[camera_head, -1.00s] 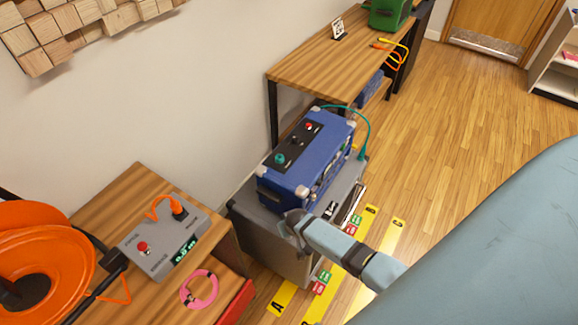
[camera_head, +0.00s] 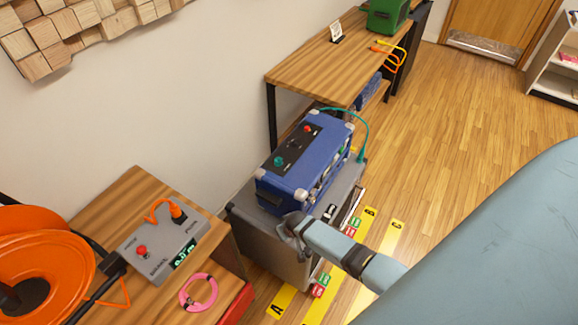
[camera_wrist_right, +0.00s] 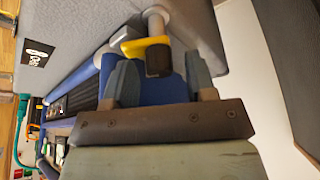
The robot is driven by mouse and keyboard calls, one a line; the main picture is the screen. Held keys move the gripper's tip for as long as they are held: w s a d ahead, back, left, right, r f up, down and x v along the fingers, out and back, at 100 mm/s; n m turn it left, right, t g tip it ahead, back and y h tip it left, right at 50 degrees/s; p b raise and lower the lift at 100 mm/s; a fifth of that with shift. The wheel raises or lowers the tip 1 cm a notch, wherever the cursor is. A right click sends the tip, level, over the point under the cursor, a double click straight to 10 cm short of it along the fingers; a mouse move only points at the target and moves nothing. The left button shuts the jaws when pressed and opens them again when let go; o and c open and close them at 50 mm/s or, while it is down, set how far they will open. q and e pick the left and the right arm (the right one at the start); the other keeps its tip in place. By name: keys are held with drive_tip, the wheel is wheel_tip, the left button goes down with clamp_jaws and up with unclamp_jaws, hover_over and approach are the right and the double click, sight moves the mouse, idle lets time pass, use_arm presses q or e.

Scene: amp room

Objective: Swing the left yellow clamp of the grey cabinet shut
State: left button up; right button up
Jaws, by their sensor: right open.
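The grey cabinet (camera_head: 262,242) stands low on the floor, with a blue device on top. In the right wrist view, a clamp with a yellow arm and black end (camera_wrist_right: 146,47) sits on a round light-grey post. The clamp's black end shows between my right fingertips or just beyond them; I cannot tell if they touch it. My right gripper (camera_wrist_right: 158,66) is open, with a finger on each side. In the head view my right gripper (camera_head: 294,224) is at the cabinet's near upper edge, and the clamp is hidden there. My left gripper is out of view.
The blue device (camera_head: 318,165) with its teal cable covers most of the cabinet top. A wooden table (camera_head: 128,212) with a grey meter box (camera_head: 165,243) and pink ring (camera_head: 198,292) stands at left. Another wooden table (camera_head: 330,62) stands behind. Open floor lies right.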

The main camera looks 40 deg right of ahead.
drive_tip(key=p+v, duration=0.1)
drive_tip(key=v, duration=1.2)
drive_tip(key=shift+r+p, duration=0.3)
drive_tip(key=shift+r, duration=0.15)
drive_tip(key=shift+c, duration=0.2)
